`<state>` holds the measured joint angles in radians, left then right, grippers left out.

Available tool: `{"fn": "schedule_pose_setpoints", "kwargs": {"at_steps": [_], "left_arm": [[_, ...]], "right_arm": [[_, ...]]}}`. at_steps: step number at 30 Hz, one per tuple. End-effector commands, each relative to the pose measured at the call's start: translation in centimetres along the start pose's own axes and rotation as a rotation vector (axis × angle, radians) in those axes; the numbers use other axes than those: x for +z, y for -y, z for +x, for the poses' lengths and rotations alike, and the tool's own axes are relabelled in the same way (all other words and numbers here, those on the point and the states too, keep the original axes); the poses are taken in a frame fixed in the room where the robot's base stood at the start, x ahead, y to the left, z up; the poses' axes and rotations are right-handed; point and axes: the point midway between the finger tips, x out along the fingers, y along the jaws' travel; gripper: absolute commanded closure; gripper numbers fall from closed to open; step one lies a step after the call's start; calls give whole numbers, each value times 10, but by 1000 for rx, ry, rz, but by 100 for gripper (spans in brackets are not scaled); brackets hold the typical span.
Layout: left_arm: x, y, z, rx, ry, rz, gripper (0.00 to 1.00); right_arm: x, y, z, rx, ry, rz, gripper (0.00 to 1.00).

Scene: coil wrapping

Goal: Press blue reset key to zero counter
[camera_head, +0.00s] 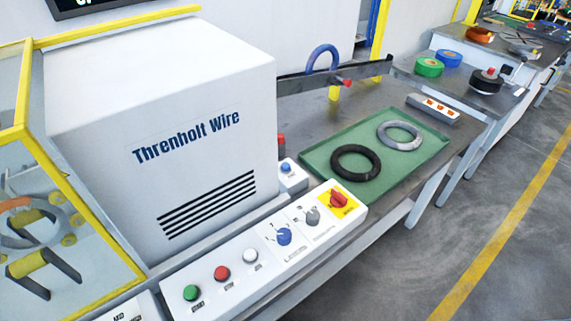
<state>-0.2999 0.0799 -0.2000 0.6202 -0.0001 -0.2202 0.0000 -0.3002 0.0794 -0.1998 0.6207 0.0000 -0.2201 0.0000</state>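A small white box (291,183) with a round blue key (286,168) on its top sits at the right front corner of the white "Threnholt Wire" machine housing (160,110). The label below the key is too small to read. A dark display (75,8) at the top left edge shows part of a green character; the rest is cut off. Whether it is the counter I cannot tell. Neither of my grippers is in view, and nothing touches the blue key.
The control panel (262,262) in front carries green, red and white buttons, a blue knob (284,236), a grey knob and a red switch (338,197) on yellow. A green tray (318,155) holds black and grey coils. A yellow-framed guard (22,75) stands left.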

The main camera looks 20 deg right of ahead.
Motion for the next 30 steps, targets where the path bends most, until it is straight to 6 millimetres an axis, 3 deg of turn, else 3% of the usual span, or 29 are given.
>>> {"fn": "schedule_pose_setpoints", "kwargs": {"at_steps": [1, 9, 30], "left_arm": [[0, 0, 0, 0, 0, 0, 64], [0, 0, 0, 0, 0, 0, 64], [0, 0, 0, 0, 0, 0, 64]], "right_arm": [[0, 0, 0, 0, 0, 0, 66], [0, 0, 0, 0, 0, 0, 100], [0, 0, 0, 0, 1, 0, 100]]}}
